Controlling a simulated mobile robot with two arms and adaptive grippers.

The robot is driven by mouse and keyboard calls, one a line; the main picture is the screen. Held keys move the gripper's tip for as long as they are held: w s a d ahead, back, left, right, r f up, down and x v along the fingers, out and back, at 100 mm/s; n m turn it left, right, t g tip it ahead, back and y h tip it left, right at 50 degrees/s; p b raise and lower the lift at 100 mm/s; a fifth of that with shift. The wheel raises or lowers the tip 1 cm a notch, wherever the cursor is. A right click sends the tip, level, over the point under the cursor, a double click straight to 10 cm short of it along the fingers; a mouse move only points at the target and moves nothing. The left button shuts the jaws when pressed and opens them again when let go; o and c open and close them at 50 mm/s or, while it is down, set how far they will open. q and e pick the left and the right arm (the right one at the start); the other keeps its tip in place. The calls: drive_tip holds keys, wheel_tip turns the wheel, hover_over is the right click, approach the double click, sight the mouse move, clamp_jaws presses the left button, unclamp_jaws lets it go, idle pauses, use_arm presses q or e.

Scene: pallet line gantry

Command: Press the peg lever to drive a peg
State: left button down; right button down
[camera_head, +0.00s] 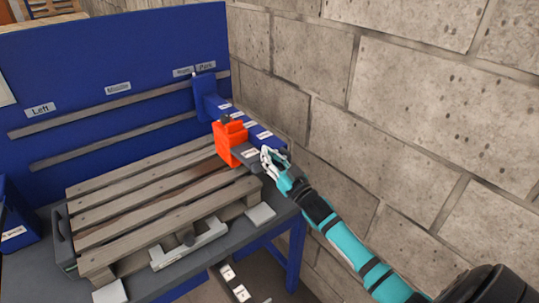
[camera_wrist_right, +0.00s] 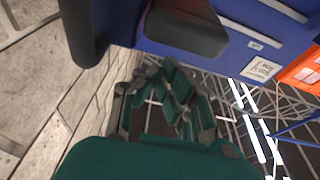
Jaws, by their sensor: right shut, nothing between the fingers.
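An orange box-like head (camera_head: 229,143) hangs from a blue gantry arm (camera_head: 262,136) over the right end of the wooden pallet (camera_head: 150,195). A dark grey labelled part (camera_head: 243,154), which looks like the lever, sticks out from the orange head toward my right gripper (camera_head: 272,160). The gripper is at its outer end; I cannot tell if they touch. In the right wrist view, the gripper (camera_wrist_right: 165,95) is shut and empty, with a rounded dark grey part (camera_wrist_right: 185,28) just beyond the fingers. The orange head shows at the right edge (camera_wrist_right: 302,70). No peg is clearly visible.
The pallet lies on a dark table with blue legs (camera_head: 296,245). A blue back panel (camera_head: 110,60) carries rails and labels, including "Left". A block wall (camera_head: 400,120) stands close on the right, beside my right arm. A grey-white fixture (camera_head: 190,245) sits at the pallet's front.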

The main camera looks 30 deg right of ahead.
use_arm(q)
drive_tip(key=shift+r, duration=0.15)
use_arm(e)
drive_tip(key=shift+s+f, duration=0.1)
drive_tip(key=shift+f, duration=0.45)
